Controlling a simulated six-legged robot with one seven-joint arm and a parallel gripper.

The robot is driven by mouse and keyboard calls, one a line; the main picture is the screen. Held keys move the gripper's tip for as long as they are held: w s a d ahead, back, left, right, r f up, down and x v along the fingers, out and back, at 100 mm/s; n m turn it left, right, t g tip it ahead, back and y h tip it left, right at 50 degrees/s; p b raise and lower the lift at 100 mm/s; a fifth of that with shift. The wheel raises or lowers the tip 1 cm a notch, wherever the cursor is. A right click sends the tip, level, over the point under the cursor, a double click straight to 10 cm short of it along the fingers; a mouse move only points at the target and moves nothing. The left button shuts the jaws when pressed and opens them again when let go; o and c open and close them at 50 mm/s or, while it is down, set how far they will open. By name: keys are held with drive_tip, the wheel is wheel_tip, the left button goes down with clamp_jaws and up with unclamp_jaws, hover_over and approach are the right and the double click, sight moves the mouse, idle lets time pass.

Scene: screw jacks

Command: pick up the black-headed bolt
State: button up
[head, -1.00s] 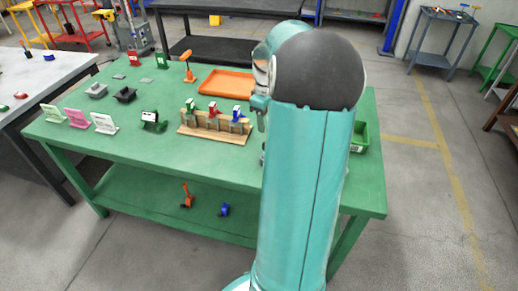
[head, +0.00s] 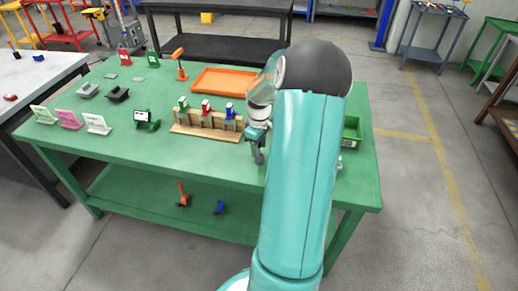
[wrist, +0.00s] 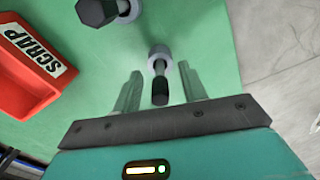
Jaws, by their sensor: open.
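My gripper (wrist: 160,72) is open over the green table, with one finger on each side of a small bolt (wrist: 160,62). This bolt has a grey rounded end toward the top of the wrist view and a black end toward my gripper's palm. The fingers look apart from it. A larger bolt with a dark hexagonal head (wrist: 96,11) and a grey collar lies at the top left, cut by the picture edge. I cannot tell for sure which is the black-headed bolt. In the head view my gripper (head: 258,157) is partly hidden by my arm; neither bolt is clear there.
A red bin labelled SCRAP (wrist: 22,75) lies left in the wrist view. The green table (head: 200,152) holds an orange tray (head: 228,80), a wooden rack (head: 205,128) with coloured clamp-like pieces, and a green bin (head: 352,130) at the right. The table edge is close on the right.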

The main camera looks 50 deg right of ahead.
drive_tip(key=shift+f, duration=0.25)
clamp_jaws()
drive_tip(key=shift+r, duration=0.15)
